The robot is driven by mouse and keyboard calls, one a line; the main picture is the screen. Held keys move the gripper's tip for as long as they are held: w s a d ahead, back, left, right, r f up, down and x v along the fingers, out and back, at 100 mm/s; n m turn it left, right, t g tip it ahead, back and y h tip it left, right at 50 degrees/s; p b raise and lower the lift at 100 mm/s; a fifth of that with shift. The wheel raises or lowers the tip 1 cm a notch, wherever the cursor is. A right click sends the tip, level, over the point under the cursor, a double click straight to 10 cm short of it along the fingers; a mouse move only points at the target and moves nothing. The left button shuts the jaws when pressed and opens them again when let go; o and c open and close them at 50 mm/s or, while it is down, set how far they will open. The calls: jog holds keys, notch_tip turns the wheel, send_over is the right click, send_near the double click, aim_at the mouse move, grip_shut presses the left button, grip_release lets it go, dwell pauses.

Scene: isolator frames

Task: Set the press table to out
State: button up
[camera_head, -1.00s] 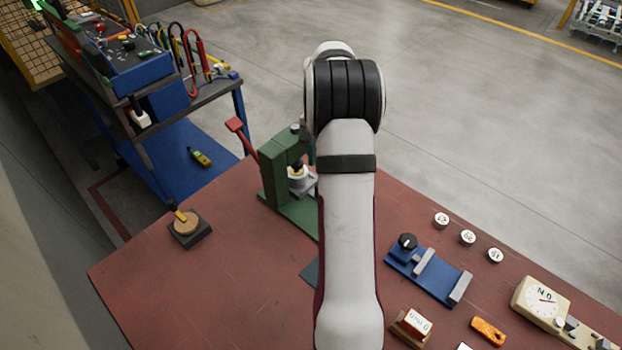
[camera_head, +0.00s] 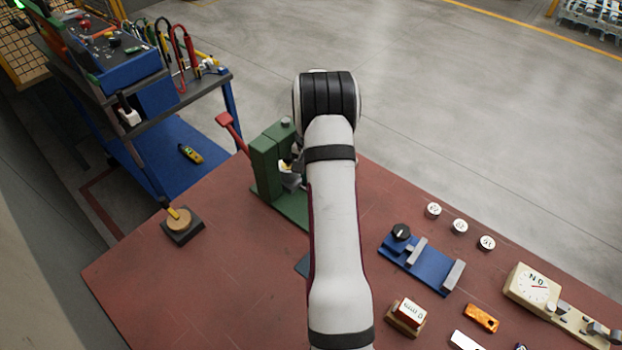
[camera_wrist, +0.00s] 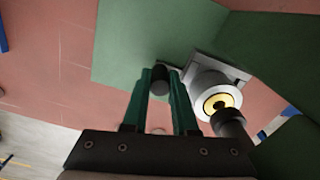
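The green press (camera_head: 265,165) stands at the table's back edge, its red lever (camera_head: 232,132) raised to the left. My arm hides part of it in the head view. In the wrist view, the grey press table (camera_wrist: 235,76) lies against the green base and carries a silver round piece with a yellow centre (camera_wrist: 212,101). A dark ram end (camera_wrist: 229,123) is close to that piece. A dark round knob (camera_wrist: 160,80) shows between the fingertips of my gripper (camera_wrist: 160,85). The fingers are close on both sides of it; whether they grip it I cannot tell.
A blue fixture with a black knob (camera_head: 401,232), several white round pieces, a dial gauge (camera_head: 533,287) and an orange piece (camera_head: 481,318) are on the right. A dark block with a wooden disc (camera_head: 181,222) is at left. The front-left table is clear.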

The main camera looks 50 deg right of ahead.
grip_shut()
dwell(1.0)
jog(key=s, duration=1.1)
jog(key=shift+s, duration=0.1)
jog(key=shift+o, duration=2)
grip_release()
